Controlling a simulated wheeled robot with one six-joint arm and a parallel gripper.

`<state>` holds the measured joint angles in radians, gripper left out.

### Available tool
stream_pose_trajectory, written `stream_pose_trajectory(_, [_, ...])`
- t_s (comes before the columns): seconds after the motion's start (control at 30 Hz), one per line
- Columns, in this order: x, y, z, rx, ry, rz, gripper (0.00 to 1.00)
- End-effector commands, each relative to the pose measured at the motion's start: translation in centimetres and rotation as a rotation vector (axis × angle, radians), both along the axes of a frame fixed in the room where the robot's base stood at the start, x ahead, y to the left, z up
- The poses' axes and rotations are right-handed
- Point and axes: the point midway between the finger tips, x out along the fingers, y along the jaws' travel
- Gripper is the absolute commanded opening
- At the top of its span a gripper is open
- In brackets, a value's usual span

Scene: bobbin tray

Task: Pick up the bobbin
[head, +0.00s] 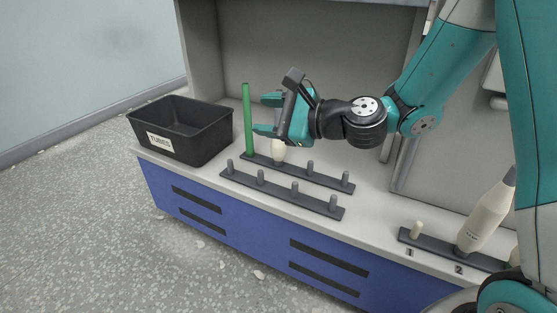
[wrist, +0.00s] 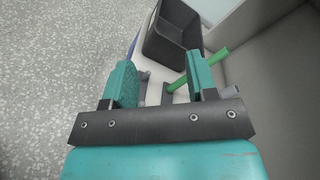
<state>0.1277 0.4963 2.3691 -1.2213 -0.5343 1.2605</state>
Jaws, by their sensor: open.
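A tall cream bobbin (head: 482,222) with a grey tip stands on the right-hand rack, by the label 2. A thin green tube (head: 249,120) stands upright on the left end of that rack. My gripper (head: 264,115) is open and empty, its fingers pointing left towards the tube, apparently apart from it. In the wrist view my gripper (wrist: 161,78) has the tube (wrist: 217,55) passing behind its right finger.
A black bin labelled TUBES (head: 195,145) stands at the left end of the counter; it also shows in the wrist view (wrist: 166,48). The front rack (head: 280,191) has several bare pegs. Cabinet walls close the back.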

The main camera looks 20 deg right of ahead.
Motion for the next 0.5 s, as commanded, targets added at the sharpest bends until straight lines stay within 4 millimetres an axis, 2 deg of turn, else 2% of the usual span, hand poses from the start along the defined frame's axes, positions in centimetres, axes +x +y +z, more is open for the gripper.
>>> stream_pose_trajectory(0.03, [1.9, -2.1, -3.4, 0.14, 0.076, -0.115, 0.52])
stream_pose_trajectory(0.1, [4.0, -4.9, -5.3, 0.326, 0.16, -0.257, 0.52])
stream_pose_trajectory(0.2, [5.7, -8.1, -7.4, 0.526, 0.237, -0.401, 0.52])
stream_pose_trajectory(0.33, [6.8, -10.2, -8.4, 0.659, 0.282, -0.49, 0.52])
stream_pose_trajectory(0.5, [8.2, -10.1, -7.8, 0.683, 0.291, -0.505, 0.52])
